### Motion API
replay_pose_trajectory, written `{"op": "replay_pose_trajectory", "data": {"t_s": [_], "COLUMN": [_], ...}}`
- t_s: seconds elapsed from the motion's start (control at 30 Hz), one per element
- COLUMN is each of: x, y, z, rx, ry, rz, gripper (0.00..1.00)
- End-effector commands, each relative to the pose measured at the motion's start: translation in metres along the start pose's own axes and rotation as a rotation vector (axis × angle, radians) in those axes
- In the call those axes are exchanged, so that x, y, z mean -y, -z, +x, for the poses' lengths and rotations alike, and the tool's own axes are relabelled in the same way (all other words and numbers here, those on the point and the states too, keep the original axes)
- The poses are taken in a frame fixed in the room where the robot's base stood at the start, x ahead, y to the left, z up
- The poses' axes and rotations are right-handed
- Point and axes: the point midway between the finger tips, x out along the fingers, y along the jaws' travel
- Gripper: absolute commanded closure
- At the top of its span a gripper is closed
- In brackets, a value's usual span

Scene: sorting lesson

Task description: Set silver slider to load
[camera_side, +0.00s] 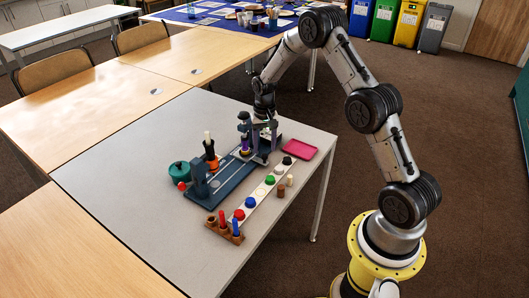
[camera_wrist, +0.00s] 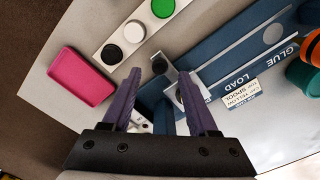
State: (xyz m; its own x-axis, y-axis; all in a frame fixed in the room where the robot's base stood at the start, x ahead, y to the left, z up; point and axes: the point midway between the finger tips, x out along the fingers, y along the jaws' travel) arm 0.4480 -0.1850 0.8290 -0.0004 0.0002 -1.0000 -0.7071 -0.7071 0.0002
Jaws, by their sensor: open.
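A dark blue fixture (camera_side: 222,186) stands on the grey table. In the wrist view its blue deck (camera_wrist: 215,58) carries upside-down LOAD and GLUE lettering, a long pale slot and a small label with "SPOOL" on it. My gripper (camera_wrist: 160,76) is open above the fixture's end near LOAD, its two purple fingers pointing down at it. A small dark bracket with a pale spot (camera_wrist: 160,63) shows between and just beyond the fingertips. I cannot tell whether it belongs to the silver slider. Nothing is visibly gripped. In the side view my gripper (camera_side: 259,131) is over the fixture's far end.
A pink tray (camera_wrist: 82,78) lies beside the fixture. A pale strip (camera_side: 256,195) with several coloured round buttons runs along it. A teal pot (camera_side: 179,172), an orange-based spindle (camera_side: 213,163) and a brown rack (camera_side: 226,233) with coloured pegs stand nearby. The table's left part is clear.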

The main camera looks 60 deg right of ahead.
Motion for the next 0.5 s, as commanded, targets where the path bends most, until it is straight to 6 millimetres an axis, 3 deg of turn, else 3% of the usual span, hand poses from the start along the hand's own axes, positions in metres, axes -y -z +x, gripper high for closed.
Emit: {"op": "replay_pose_trajectory", "data": {"t_s": [0.2, 0.5], "x": [0.0, 0.0], "y": [0.0, 0.0], "z": [0.026, 0.032], "rx": [0.001, -0.001], "ry": [0.0, 0.0], "rz": [0.0, 0.0], "gripper": [0.41, 0.41]}}
